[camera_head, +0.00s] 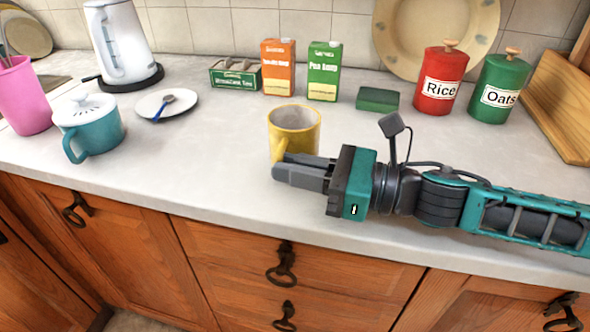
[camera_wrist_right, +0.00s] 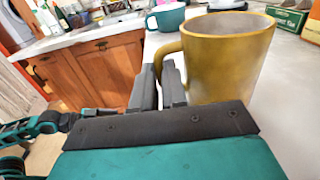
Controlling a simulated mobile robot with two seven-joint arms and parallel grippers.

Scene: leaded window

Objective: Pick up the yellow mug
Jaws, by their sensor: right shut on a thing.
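The yellow mug (camera_head: 296,127) stands upright on the counter near its front edge, with its handle toward the front left. My right gripper (camera_head: 280,168) reaches in from the right at the front of the mug, its fingers at the handle. In the right wrist view the mug (camera_wrist_right: 226,62) is large, its handle running down beside the fingers. The right gripper (camera_wrist_right: 160,80) is shut on the mug's handle; the fingers partly hide the grip.
A teal lidded pot (camera_head: 90,127), a saucer with a blue spoon (camera_head: 167,104) and a kettle (camera_head: 120,40) are at left. Cartons (camera_head: 278,68), a green sponge (camera_head: 377,100) and red and green canisters (camera_head: 438,80) stand behind. The counter left of the mug is clear.

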